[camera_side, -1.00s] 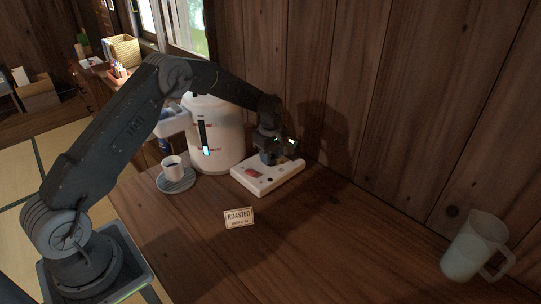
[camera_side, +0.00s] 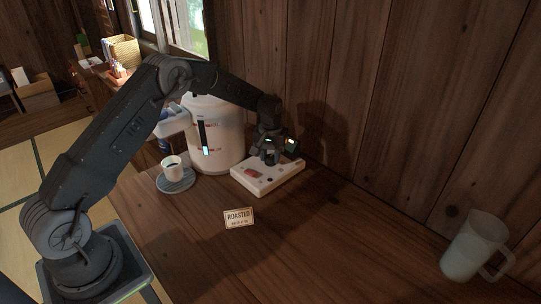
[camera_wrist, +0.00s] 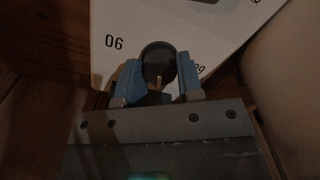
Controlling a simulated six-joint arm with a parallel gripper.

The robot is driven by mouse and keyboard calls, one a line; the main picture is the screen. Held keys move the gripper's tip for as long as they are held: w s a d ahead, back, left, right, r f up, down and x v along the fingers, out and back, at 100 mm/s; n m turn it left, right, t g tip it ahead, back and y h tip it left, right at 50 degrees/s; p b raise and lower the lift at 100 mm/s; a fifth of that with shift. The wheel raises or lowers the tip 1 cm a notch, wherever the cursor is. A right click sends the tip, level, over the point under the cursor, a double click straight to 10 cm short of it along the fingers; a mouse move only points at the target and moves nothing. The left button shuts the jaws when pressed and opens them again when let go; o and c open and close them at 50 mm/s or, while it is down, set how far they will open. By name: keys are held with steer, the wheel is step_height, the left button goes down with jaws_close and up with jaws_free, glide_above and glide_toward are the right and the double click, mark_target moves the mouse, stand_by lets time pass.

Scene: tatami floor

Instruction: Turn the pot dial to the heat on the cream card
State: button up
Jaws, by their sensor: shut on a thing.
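The pot is a tall white cylinder (camera_side: 218,125) with a level gauge, standing against the wall. In front of it lies a white control panel (camera_side: 258,188) with a red patch. The dark round dial (camera_wrist: 157,60) sits on the panel in the wrist view, between the blue fingers of my gripper (camera_wrist: 158,70). My gripper is shut on the dial. A "90" mark (camera_wrist: 114,43) appears upside down left of the dial, and another mark (camera_wrist: 198,70) is partly hidden by a finger. The cream card (camera_side: 239,218) reads "ROASTED"; its smaller line is hard to read.
A dark-filled cup (camera_side: 172,166) stands on a round grey coaster (camera_side: 177,184) left of the panel. A frosted pitcher (camera_side: 474,248) stands at the right. The wooden wall is close behind the panel. The tabletop between card and pitcher is clear.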

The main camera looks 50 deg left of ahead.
mark_target(271, 156)
steer(key=m, duration=0.5)
steer(key=shift+m, duration=0.3)
steer(key=m, duration=0.4)
steer(key=shift+m, duration=0.4)
steer(key=o, duration=0.9)
step_height(271, 156, up, 14)
steer(key=shift+f, duration=0.1)
